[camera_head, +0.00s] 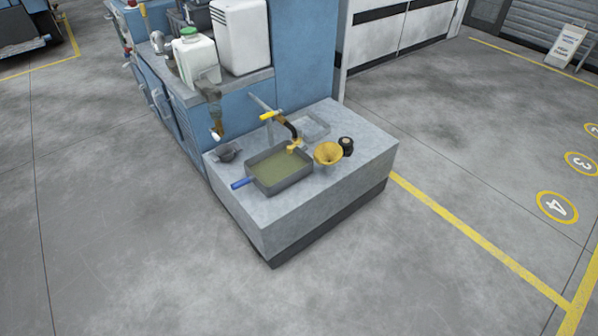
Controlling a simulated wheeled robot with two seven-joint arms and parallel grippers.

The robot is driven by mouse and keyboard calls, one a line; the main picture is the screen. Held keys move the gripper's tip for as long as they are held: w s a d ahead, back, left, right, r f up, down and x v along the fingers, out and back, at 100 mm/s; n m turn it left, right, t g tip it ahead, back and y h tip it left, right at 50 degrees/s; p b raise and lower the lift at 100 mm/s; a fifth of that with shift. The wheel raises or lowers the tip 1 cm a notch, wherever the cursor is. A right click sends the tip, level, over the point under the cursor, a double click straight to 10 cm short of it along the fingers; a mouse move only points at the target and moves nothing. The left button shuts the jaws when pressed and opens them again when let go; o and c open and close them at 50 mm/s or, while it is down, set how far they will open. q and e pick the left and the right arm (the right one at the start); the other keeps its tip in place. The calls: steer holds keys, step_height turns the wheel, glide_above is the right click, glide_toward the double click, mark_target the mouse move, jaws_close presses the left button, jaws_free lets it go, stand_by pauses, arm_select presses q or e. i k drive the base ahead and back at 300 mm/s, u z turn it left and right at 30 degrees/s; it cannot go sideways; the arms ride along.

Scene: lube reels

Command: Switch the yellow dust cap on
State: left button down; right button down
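A small yellow piece (294,147), which may be the yellow dust cap, sits at the lower end of a dark curved spout (293,130). The spout hangs over the back right corner of a grey tray (281,186) holding greenish liquid. A yellow lever (270,116) lies across the pipe above the spout. The yellow piece is too small to tell whether it is a separate cap or how it is fixed. Neither of my grippers is in view.
A yellow funnel (328,153) and a black round item (346,146) stand right of the tray on the grey block (330,193). Floor in front is clear.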

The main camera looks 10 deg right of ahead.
mark_target(290, 148)
steer(key=u, duration=0.65)
steer(key=i, duration=0.95)
steer(key=z, duration=0.55)
